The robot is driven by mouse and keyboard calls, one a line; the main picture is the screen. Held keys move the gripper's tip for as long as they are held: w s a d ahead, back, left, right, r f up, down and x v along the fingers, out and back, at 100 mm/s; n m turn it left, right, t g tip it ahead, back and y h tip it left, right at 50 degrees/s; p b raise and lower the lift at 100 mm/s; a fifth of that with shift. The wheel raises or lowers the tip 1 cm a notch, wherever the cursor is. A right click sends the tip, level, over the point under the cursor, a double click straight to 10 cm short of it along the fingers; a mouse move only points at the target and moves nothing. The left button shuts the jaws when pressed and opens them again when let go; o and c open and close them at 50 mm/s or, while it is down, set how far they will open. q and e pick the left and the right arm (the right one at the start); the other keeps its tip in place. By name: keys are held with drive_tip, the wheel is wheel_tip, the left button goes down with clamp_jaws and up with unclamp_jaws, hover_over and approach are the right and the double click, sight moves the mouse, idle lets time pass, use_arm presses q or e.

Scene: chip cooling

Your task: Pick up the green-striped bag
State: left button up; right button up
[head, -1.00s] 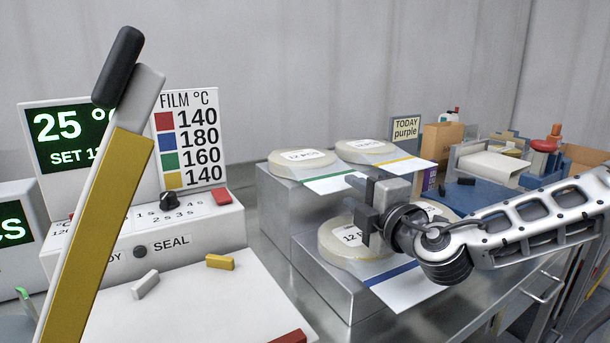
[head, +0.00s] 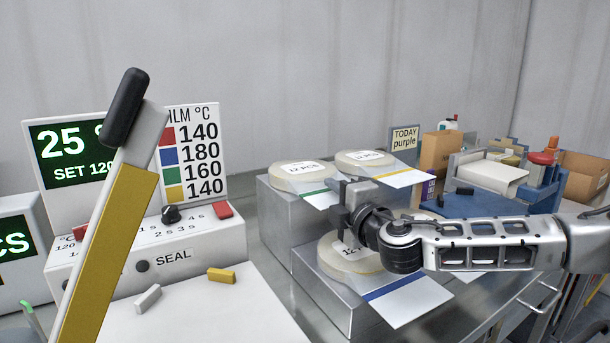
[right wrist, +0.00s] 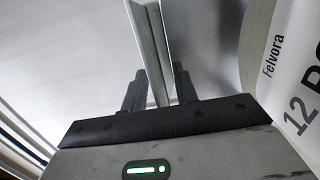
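The green-striped bag (head: 304,174) is a round cream pack with a white label and a flat white flap edged in green. In the head view it lies on the left of the upper metal step. My right gripper (head: 338,204) is in front of and below it, beside the upper step's front, and partly hides its flap. In the right wrist view the fingers (right wrist: 160,88) stand apart, with a narrow pale upright strip showing between them. I cannot tell whether they touch it. My left gripper is not in view.
A yellow-striped bag (head: 364,160) lies beside it on the upper step. A blue-striped bag (head: 333,262) lies on the lower step under my right gripper. A sealing machine (head: 140,258) with a raised yellow lever (head: 108,250) stands at left. A blue tray (head: 470,203) is at right.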

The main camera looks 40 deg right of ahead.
clamp_jaws()
drive_tip(key=shift+r, duration=0.1)
